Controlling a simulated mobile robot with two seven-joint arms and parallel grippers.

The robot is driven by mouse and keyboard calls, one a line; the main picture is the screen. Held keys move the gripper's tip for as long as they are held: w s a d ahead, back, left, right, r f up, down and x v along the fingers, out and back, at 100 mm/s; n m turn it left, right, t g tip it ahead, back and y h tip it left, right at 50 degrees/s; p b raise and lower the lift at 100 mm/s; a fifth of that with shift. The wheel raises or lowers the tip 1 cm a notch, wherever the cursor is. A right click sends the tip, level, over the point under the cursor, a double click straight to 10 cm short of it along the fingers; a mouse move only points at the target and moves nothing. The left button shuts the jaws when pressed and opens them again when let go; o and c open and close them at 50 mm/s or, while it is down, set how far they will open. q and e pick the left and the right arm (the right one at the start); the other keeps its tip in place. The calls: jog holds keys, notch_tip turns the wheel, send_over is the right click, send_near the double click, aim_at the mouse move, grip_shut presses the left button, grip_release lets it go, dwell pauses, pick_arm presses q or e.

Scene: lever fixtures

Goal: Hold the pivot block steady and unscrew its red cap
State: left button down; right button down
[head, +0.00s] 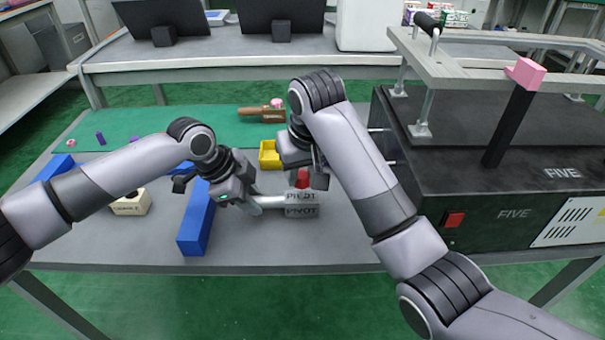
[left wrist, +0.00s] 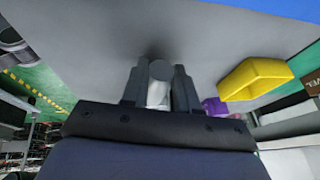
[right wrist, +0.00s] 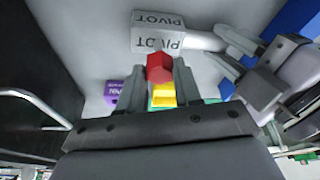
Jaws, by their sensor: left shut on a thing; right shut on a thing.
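The pivot block (head: 302,211) is a light grey block lettered PIVOT, lying on the grey table with a round grey bar running out to its left. My left gripper (head: 252,203) is shut on this bar; the left wrist view shows the bar's round end (left wrist: 158,84) between the fingers. The red cap (head: 302,178) is on the block's far side; the right wrist view shows it as a faceted red knob (right wrist: 159,67) against the block (right wrist: 157,40). My right gripper (right wrist: 159,80) is shut on the cap. Its fingers partly hide the cap in the head view.
A long blue bar (head: 196,220) lies left of the block. A yellow bin (head: 268,156) stands behind it, with a purple thing (right wrist: 115,90) near. A black FIVE machine (head: 480,210) stands at the right. A beige block (head: 130,204) lies left. The front table strip is clear.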

jog(key=shift+r, duration=1)
pick_arm(q)
jog(key=c, duration=0.8)
grip_release()
jog(key=shift+r, duration=0.1)
